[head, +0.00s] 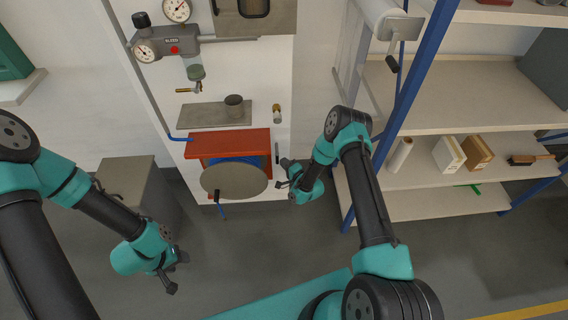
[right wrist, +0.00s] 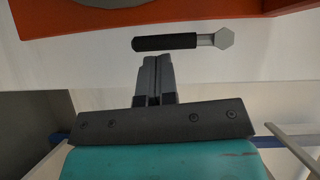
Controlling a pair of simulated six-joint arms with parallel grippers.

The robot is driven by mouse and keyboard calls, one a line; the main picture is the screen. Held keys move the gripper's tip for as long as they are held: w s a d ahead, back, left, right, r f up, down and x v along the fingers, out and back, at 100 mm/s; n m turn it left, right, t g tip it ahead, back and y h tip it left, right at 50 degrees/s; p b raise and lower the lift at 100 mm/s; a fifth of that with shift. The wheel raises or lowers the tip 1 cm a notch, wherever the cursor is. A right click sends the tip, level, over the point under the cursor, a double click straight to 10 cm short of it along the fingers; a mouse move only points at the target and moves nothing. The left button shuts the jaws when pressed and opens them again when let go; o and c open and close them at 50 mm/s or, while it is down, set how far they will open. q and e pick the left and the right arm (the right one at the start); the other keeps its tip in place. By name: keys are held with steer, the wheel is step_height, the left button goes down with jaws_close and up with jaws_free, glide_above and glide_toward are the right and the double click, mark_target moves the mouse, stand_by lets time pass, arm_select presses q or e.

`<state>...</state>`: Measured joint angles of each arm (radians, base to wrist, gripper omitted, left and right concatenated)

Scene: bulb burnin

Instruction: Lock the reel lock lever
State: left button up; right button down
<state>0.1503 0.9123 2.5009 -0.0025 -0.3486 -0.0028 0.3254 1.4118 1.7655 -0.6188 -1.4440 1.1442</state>
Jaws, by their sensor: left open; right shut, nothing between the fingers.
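The reel lock lever (right wrist: 165,42) has a black grip and a grey hex-headed pivot. It lies horizontally in the right wrist view and shows as a small dark upright bar in the head view (head: 277,153), just right of the orange reel housing (head: 230,140). A round grey-brown disc (head: 234,181) sits at the housing's front. My right gripper (right wrist: 158,62) is shut and empty, its tips pointing at the lever's grip with a small gap in the picture. It also shows below the lever in the head view (head: 285,164). My left gripper (head: 179,273) is open and empty, low at the left.
A blue hose with a dark handle (head: 217,196) hangs below the disc. A grey cabinet (head: 140,185) stands between the left arm and the wall. A shelf rack (head: 450,110) with a blue post is close to my right arm. Open floor lies between the arms.

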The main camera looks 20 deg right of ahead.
steer(key=d+v, duration=0.2)
steer(key=v, duration=1)
steer(key=shift+d+f, duration=0.25)
steer(key=shift+f, duration=0.1)
steer(key=shift+w, duration=0.1)
steer(key=s+a+r+n+g, duration=0.2)
steer(key=s+r+n+g, duration=0.1)
steer(key=s+g, duration=0.2)
steer(key=s+a+r+n+g+h, duration=0.1)
steer(key=s+a+r+n+g, duration=0.2)
steer(key=s, duration=0.6)
steer(key=s+a+r+n+g, duration=0.3)
steer(key=s+n+g, duration=0.2)
steer(key=s+g, duration=0.2)
steer(key=shift+s+g+h, duration=0.3)
steer(key=shift+s+h, duration=0.05)
steer(key=shift+h, duration=0.05)
steer(key=shift+a, duration=0.1)
